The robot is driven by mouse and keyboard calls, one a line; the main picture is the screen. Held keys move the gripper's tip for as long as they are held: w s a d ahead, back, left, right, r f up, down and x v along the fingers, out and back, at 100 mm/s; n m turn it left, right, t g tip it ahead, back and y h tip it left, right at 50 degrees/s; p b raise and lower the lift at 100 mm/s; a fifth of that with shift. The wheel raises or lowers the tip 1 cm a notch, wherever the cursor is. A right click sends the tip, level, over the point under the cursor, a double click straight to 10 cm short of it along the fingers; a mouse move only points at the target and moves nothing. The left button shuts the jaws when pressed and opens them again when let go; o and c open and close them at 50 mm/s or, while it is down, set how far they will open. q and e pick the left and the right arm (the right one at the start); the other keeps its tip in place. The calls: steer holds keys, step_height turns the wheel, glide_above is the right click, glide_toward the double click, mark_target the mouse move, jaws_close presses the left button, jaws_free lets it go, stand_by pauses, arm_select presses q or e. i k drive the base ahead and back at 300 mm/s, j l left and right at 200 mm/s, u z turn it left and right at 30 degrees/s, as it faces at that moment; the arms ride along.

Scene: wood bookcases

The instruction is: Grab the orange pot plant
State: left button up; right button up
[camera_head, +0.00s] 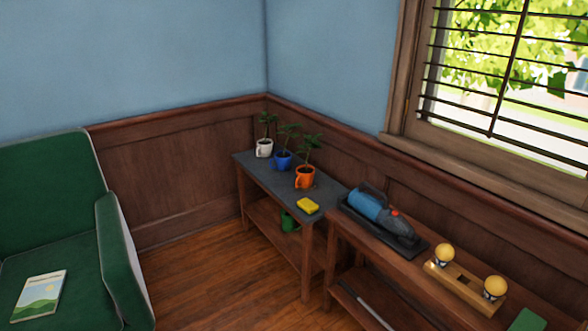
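The orange pot plant (305,177) stands upright on the dark top of a small wooden side table (245,163) in the room's corner. It is an orange mug-like pot with a handle and green leaves. A blue pot plant (282,161) and a white pot plant (264,148) stand behind it to the left, in a row. A yellow sponge-like block (307,206) lies in front of it. Neither of my grippers shows in the head view.
A green armchair (122,262) with a book (40,299) is at the left. Clear wooden floor (200,275) lies between.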

mark_target(305, 174)
steer(key=z, duration=0.4)
steer(key=i+j+z, duration=0.6)
steer(key=j, duration=0.2)
steer(key=i+j+z, duration=0.3)
steer(key=j, duration=0.15)
steer(key=k, duration=0.1)
